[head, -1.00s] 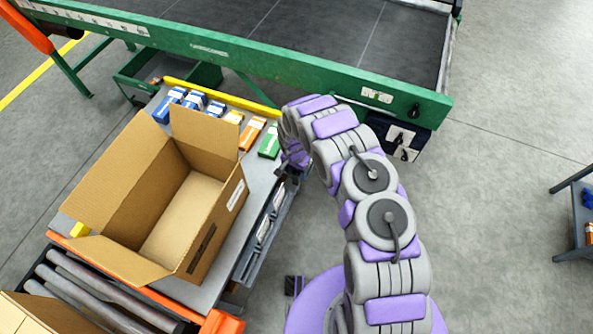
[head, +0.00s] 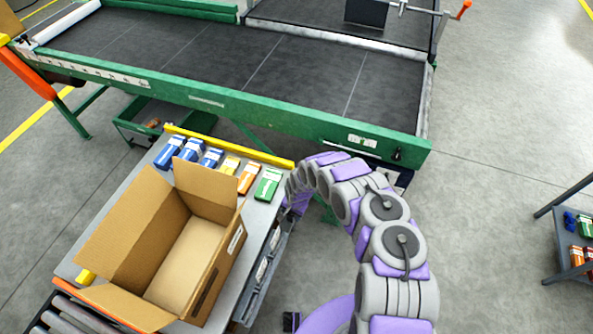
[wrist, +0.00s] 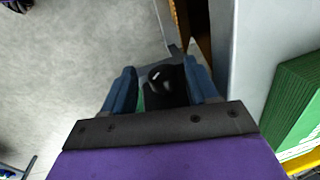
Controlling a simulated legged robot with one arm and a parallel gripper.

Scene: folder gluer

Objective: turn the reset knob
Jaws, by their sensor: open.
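A black knob (head: 397,155) sits at the right end of the green conveyor beam in the head view; I cannot tell if it is the reset knob. Under the beam, a dark box (head: 403,178) is mostly hidden behind my arm. My gripper (wrist: 160,76) is open in the wrist view, its two bluish fingers apart. A black rounded thing (wrist: 166,84) with a pale mark shows between the fingers; I cannot tell what it is or whether they touch it. In the head view my arm bends down beside the packing table, left of the black knob, and hides the fingertips.
An open cardboard box (head: 130,232) and several small coloured cartons stand on the packing table (head: 262,218). The green conveyor (head: 262,115) runs across the back. A shelf (head: 560,225) stands at the right. Floor between the conveyor end and shelf is clear.

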